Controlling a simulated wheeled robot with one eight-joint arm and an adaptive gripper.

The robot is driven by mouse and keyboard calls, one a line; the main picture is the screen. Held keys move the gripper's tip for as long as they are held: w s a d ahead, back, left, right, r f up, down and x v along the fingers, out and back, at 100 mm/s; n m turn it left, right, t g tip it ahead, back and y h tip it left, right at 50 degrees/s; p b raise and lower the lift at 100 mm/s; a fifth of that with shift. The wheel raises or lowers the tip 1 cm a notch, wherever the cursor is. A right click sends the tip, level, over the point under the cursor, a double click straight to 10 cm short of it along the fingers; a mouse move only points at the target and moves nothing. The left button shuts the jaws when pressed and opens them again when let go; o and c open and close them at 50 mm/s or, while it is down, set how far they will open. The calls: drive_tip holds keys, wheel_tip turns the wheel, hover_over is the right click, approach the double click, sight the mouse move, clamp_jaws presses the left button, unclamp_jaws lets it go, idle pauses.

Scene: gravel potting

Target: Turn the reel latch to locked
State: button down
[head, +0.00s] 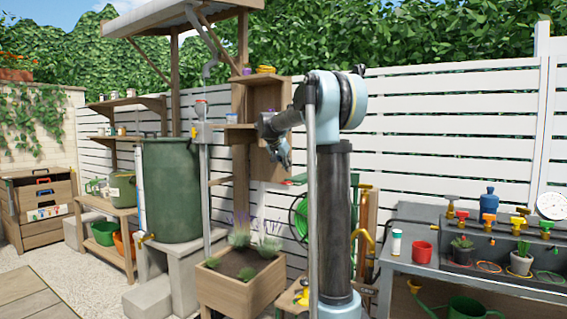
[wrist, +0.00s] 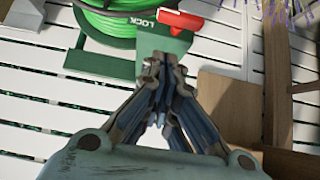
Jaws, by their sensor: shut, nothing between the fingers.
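The hose reel (wrist: 103,22) with its bright green hose is at the top left of the wrist view.
A white slatted fence (wrist: 40,110) is behind the reel. A wooden post (wrist: 236,110) and wooden planks are close on the right of my gripper. In the head view a planter box (head: 230,291) stands left of my arm and a grey potting bench (head: 420,268) right.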

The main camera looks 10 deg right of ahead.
sight(288, 183)
drive_tip(key=shift+w+d+f, duration=0.1)
drive_tip(key=shift+w+f, duration=0.05)
drive_tip(key=shift+f, duration=0.7)
drive_tip(key=shift+w+d+f, duration=0.1)
drive_tip(key=shift+f, duration=0.75)
drive_tip(key=shift+w+d+f, duration=0.1)
drive_tip(key=shift+w+f, duration=0.05)
drive_tip(key=shift+f, duration=0.7)
drive_tip(key=shift+a, duration=0.15)
